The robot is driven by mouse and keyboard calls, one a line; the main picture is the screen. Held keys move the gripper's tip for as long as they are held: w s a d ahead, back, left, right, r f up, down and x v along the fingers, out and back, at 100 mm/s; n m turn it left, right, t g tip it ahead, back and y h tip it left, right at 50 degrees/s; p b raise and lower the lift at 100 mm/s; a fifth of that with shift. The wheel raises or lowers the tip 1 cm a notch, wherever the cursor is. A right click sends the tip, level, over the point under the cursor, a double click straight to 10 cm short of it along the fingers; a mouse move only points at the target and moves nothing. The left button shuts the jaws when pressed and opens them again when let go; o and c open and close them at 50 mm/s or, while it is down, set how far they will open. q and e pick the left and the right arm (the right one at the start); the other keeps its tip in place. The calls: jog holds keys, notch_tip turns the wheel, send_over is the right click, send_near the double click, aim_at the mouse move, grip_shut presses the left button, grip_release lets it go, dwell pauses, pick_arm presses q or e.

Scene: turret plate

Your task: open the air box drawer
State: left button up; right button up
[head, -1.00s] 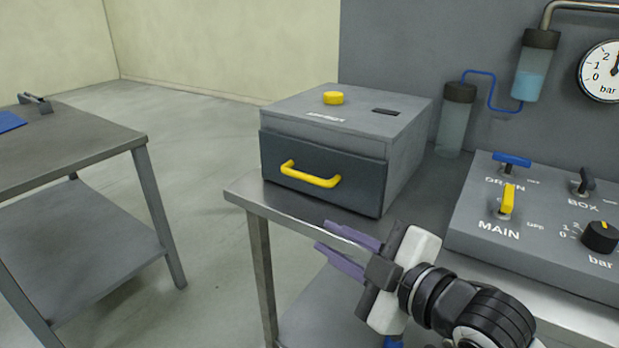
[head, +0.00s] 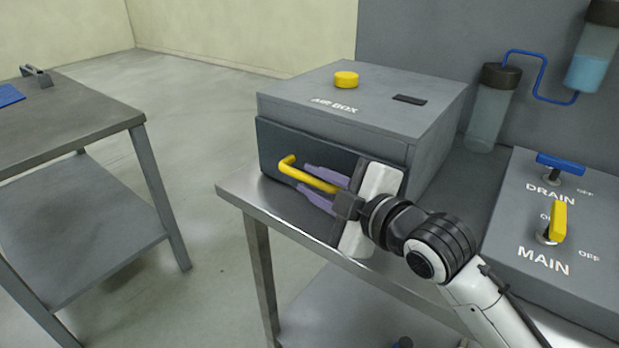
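The grey air box (head: 430,105) sits on a steel table, with "AIR BOX" lettering and a yellow round knob (head: 346,79) on top. Its dark drawer front (head: 275,140) appears closed and carries a yellow bar handle (head: 288,166). My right gripper (head: 306,177) is at the handle, one purple finger above the bar and one below. The fingers look apart, with the bar between them; I cannot see contact. The gripper body hides the right end of the handle and the drawer's lower right part. My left gripper is not in view.
A control panel (head: 520,260) with DRAIN (head: 560,163) and MAIN (head: 557,221) valves stands right of the box. A bottle (head: 492,110) stands behind it. Another table (head: 80,130) is at the left, with free floor between the tables.

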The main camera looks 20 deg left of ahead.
jog(key=shift+x, duration=0.8)
jog(key=shift+w+a, duration=0.1)
jog(key=shift+c, duration=0.3)
grip_shut()
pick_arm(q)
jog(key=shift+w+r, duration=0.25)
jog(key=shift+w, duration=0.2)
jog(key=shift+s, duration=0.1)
pick_arm(e)
jog(key=shift+f, duration=0.1)
